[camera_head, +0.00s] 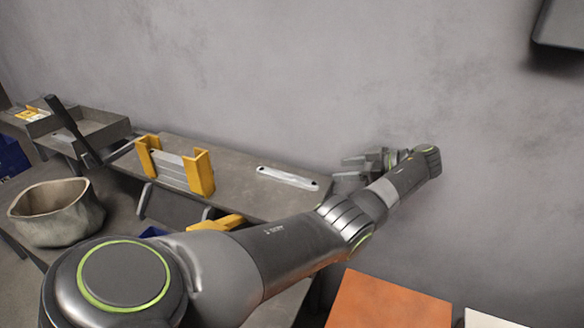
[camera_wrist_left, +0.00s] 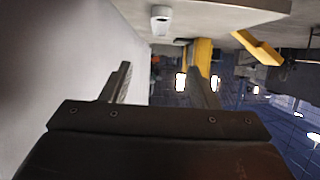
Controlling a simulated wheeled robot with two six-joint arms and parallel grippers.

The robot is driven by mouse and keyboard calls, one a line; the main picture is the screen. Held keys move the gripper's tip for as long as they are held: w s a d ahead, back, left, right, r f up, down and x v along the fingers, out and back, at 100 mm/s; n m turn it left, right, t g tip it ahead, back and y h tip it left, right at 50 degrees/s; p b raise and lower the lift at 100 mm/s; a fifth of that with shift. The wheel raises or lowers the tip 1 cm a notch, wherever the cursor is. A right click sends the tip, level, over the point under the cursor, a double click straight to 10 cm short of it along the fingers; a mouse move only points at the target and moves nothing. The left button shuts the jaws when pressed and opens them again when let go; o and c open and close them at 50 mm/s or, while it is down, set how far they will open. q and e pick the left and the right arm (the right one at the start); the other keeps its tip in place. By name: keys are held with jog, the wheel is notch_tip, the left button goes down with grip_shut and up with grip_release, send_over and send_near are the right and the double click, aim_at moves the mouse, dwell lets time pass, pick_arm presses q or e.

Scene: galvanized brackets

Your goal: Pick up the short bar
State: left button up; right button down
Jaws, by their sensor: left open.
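The short bar (camera_head: 287,178) is a flat light-grey metal strip with a hole near each end. It lies on the grey shelf (camera_head: 235,185) against the wall. In the left wrist view, a pale piece with a dark hole (camera_wrist_left: 160,20) at the top looks like its near end. My left gripper (camera_head: 347,168) is open and empty, just past the bar's right end, with its fingers pointing left toward it. In the left wrist view the two fingers (camera_wrist_left: 162,82) stand apart with nothing between them. My right gripper is not in view.
A yellow holder (camera_head: 203,174) with grey metal across it stands left of the bar. A grey tray (camera_head: 100,128), a fabric basket (camera_head: 60,212) and an orange panel (camera_head: 388,302) are around. The wall is close behind.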

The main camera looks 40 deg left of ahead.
pick_arm(q)
jog(key=b, duration=0.5)
send_near(287, 176)
jog(key=a, duration=0.1)
jog(key=a+p, duration=0.1)
jog(key=shift+s+a+r, duration=0.1)
jog(key=shift+s+a, duration=0.2)
jog(key=shift+s, duration=0.05)
jog(key=shift+d+f+p+x, duration=0.1)
jog(key=shift+f+p+x, duration=0.1)
jog(key=shift+x, duration=0.8)
jog(key=shift+d+f+p+x, duration=0.1)
jog(key=shift+f+p+x, duration=0.1)
jog(key=shift+x, duration=0.8)
jog(key=shift+d+f+p+x, duration=0.1)
jog(key=shift+f+p+x, duration=0.1)
jog(key=shift+x, duration=0.75)
jog(key=c, duration=0.3)
grip_shut()
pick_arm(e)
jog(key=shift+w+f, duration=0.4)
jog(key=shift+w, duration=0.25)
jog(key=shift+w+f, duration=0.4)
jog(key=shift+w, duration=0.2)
